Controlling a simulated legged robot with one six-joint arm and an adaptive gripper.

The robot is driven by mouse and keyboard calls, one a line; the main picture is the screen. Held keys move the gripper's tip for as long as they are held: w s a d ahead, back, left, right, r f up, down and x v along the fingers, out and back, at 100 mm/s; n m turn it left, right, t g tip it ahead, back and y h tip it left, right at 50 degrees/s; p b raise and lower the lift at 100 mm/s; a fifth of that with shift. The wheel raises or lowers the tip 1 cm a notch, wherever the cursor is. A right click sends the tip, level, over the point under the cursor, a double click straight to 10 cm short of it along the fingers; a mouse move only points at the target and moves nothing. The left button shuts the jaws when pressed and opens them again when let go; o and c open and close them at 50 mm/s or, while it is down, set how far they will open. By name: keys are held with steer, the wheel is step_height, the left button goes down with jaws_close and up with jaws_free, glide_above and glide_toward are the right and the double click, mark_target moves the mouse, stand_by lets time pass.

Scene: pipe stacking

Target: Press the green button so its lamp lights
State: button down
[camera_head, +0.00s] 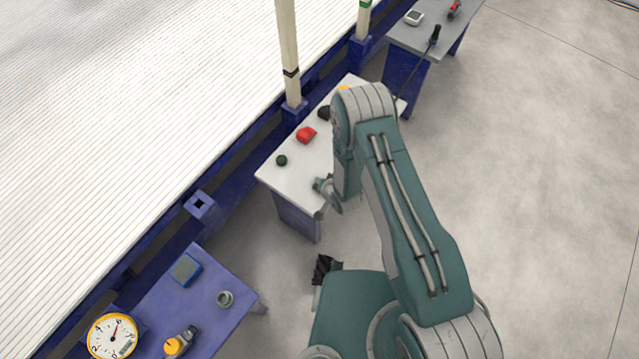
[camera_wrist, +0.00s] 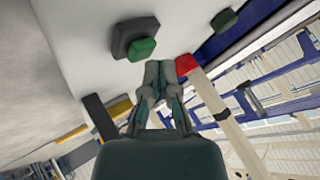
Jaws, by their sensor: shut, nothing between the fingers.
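The green button (camera_wrist: 141,49) sits on a dark grey angular base on the white table top, upper middle of the wrist view. My gripper (camera_wrist: 158,66) is shut and empty. Its fingertips show just below and right of the button's green cap; I cannot tell whether they touch it. A dark green domed piece (camera_wrist: 224,19), probably the lamp, stands to the right and looks unlit. It also shows near the table's left corner in the head view (camera_head: 281,160). There, the button and fingertips are hard to separate near my wrist at the table's front edge.
A red piece (camera_head: 306,134) and a black one (camera_head: 323,113) stand farther along the white table (camera_head: 290,180), with a yellow one (camera_head: 343,88) beyond, partly hidden by my arm. An upright pale post (camera_head: 288,50) rises behind. A blue table (camera_head: 215,325) with a gauge (camera_head: 112,336) is at lower left.

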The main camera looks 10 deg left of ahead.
steer(key=shift+f, duration=0.45)
stand_by(0.5)
steer(key=shift+r, duration=0.95)
steer(key=shift+r, duration=3)
